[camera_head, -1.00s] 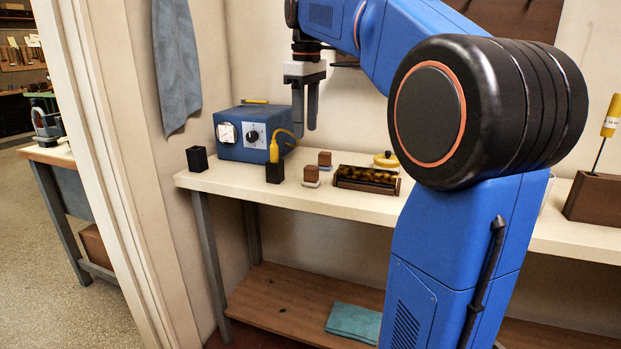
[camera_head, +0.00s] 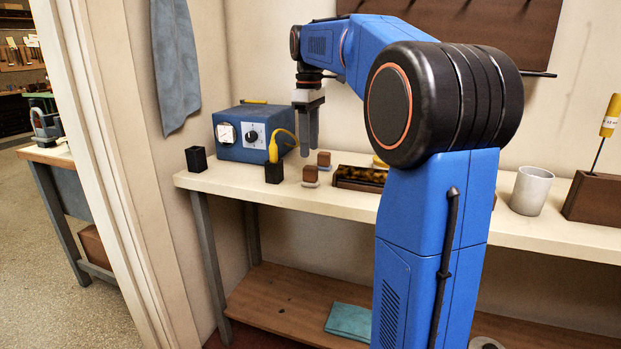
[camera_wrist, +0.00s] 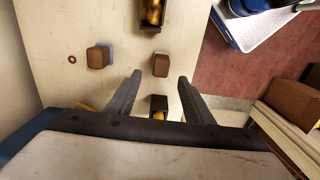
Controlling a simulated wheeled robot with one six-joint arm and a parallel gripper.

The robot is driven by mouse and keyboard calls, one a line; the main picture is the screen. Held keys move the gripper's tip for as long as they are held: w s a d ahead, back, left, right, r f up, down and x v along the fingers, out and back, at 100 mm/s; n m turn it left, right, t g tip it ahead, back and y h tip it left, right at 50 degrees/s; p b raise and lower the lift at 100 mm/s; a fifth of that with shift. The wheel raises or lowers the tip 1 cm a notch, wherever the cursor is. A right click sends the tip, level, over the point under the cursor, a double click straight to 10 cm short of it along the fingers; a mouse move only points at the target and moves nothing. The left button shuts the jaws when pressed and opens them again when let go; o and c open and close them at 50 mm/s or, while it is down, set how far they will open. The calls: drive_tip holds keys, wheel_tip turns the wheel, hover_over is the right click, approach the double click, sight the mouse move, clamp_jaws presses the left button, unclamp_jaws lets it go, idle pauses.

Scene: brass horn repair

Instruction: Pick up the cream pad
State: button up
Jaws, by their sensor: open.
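The cream pad (camera_head: 310,184) is a thin pale base under a small brown block, standing on the bench near its front edge. In the wrist view its brown block (camera_wrist: 161,64) shows just beyond the fingertips, roughly centred between them; the pale base is barely visible there. My gripper (camera_head: 309,152) points down, open and empty, above the bench close to this block. It also shows in the wrist view (camera_wrist: 160,77). A similar brown block with a blue pad (camera_head: 324,167) stands just behind; it shows left in the wrist view (camera_wrist: 98,57).
A black holder (camera_head: 275,174) with a yellow-handled tool stands left of the pad, before a blue power box (camera_head: 254,133). A black block (camera_head: 196,159) stands far left. A dark tray (camera_head: 359,178) lies to the right, and a white cup (camera_head: 531,190) farther right.

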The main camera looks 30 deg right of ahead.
sight(311, 167)
drive_tip(key=shift+s+f, duration=0.2)
drive_tip(key=shift+f, duration=3.65)
drive_tip(key=c, duration=1.1)
